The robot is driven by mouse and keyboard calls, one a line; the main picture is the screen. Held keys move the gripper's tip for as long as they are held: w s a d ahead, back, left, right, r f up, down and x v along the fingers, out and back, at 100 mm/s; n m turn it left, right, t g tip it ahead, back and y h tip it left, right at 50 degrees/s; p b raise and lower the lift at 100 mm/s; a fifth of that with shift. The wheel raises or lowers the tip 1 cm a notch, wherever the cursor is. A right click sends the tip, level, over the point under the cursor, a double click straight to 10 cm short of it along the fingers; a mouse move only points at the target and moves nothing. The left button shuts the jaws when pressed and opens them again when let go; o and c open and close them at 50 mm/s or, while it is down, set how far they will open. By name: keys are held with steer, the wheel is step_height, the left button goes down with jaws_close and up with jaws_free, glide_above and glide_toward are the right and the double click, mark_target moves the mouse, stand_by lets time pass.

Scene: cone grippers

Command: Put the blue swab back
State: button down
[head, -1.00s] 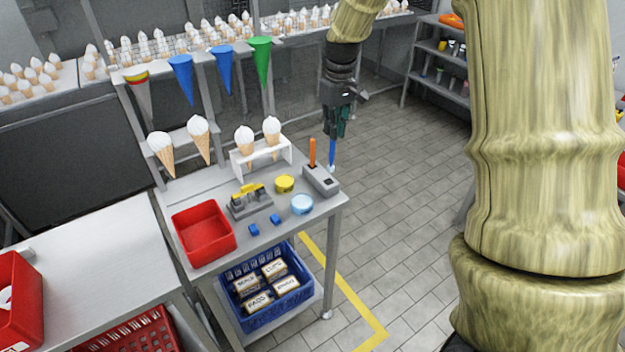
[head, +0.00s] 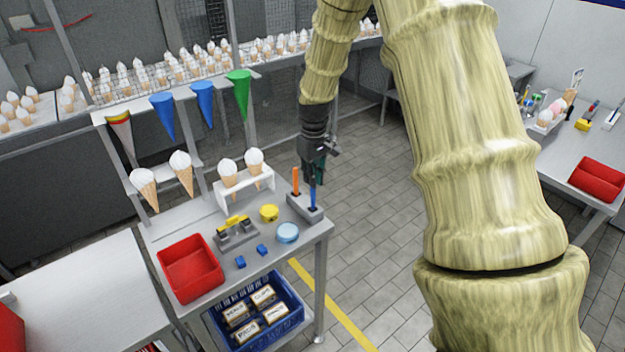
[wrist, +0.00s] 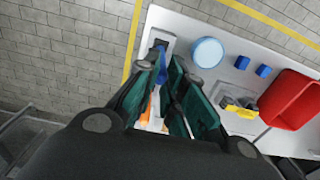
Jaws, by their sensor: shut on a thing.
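The blue swab (head: 312,196) stands about upright below my gripper (head: 313,180), whose teal fingers are shut on its upper part. The swab's lower end is at the dark slot in the front end of the grey holder (head: 301,209); I cannot tell how deep it sits. The orange swab (head: 296,183) stands in the holder's other slot, just left of my gripper. In the wrist view the blue swab (wrist: 161,67) runs out beyond my fingers (wrist: 168,92) to the holder (wrist: 158,35), and the orange one is partly hidden between the fingers.
A light-blue round tin (head: 288,233), a yellow round tin (head: 269,213) and two blue blocks (head: 262,250) lie left of the holder. A white stand (head: 243,190) with cones is behind. A red bin (head: 190,268) is at the left. The holder is close to the table's right edge.

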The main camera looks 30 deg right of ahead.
steer(key=shift+s+f, duration=0.3)
steer(key=shift+f+p, duration=0.3)
steer(key=shift+f, duration=0.05)
steer(key=shift+w+a+f, duration=0.1)
steer(key=shift+w+f, duration=0.1)
steer(key=shift+f, duration=0.2)
steer(key=c, duration=1.6)
jaws_free()
steer(key=shift+s, duration=0.1)
steer(key=shift+c, duration=0.2)
steer(key=shift+o, duration=0.6)
steer(key=shift+w, duration=0.2)
steer(key=shift+s+r, duration=0.1)
steer(key=shift+r, duration=0.05)
step_height(320, 180, up, 12)
steer(key=b, duration=0.4)
steer(key=shift+b, duration=0.35)
